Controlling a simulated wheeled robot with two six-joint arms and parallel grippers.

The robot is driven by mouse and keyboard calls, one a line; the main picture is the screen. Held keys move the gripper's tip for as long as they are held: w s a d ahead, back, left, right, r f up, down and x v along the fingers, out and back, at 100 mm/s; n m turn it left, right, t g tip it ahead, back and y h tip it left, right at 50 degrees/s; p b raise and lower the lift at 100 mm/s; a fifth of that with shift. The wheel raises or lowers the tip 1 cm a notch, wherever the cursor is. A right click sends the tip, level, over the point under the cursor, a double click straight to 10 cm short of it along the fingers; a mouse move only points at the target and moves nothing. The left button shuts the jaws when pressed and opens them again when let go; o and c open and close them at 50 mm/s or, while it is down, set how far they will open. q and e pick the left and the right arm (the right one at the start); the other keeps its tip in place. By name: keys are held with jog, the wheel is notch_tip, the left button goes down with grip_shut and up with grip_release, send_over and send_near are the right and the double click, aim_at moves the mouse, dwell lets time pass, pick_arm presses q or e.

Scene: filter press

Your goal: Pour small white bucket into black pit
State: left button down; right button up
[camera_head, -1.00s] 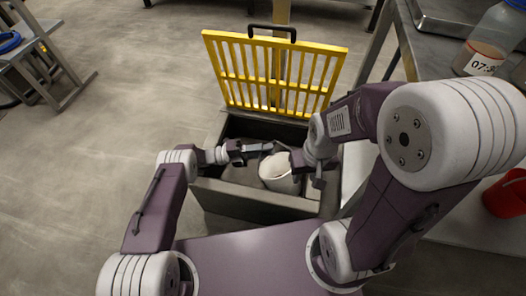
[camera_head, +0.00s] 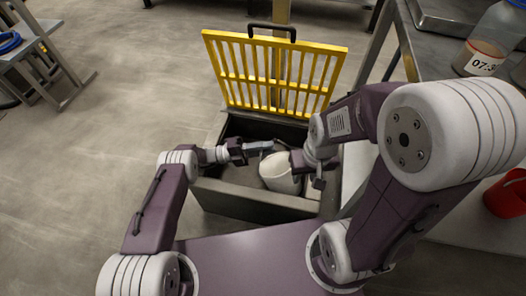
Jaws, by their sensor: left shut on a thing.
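The small white bucket (camera_head: 277,174) is inside the opening of the dark pit (camera_head: 250,204), toward its right side. My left gripper (camera_head: 266,147) reaches in from the left and is shut at the bucket's upper edge; the exact grip is too small to see. My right gripper (camera_head: 297,163) comes down at the bucket's right rim, and its fingers are largely hidden by its own wrist. The bucket's contents cannot be made out.
The yellow grate lid (camera_head: 273,75) stands open behind the pit. A metal table (camera_head: 420,60) at the right carries a labelled jar (camera_head: 490,45). A red container (camera_head: 508,195) is at the far right. The floor left of the pit is clear.

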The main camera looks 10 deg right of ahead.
pick_arm(q)
jog(key=shift+w+r+n+t+h+b, duration=0.2)
jog(key=shift+w+n+t, duration=0.25)
jog(key=shift+w+n, duration=0.3)
jog(key=shift+w+r+n+t+h+b, duration=0.1)
jog(key=shift+w+r+n+t+h, duration=0.1)
jog(key=shift+w+n+t, duration=0.55)
dwell(1.1)
jog(key=shift+w+d+r+n, duration=0.1)
jog(key=shift+d+r+n, duration=0.1)
jog(key=shift+n, duration=0.7)
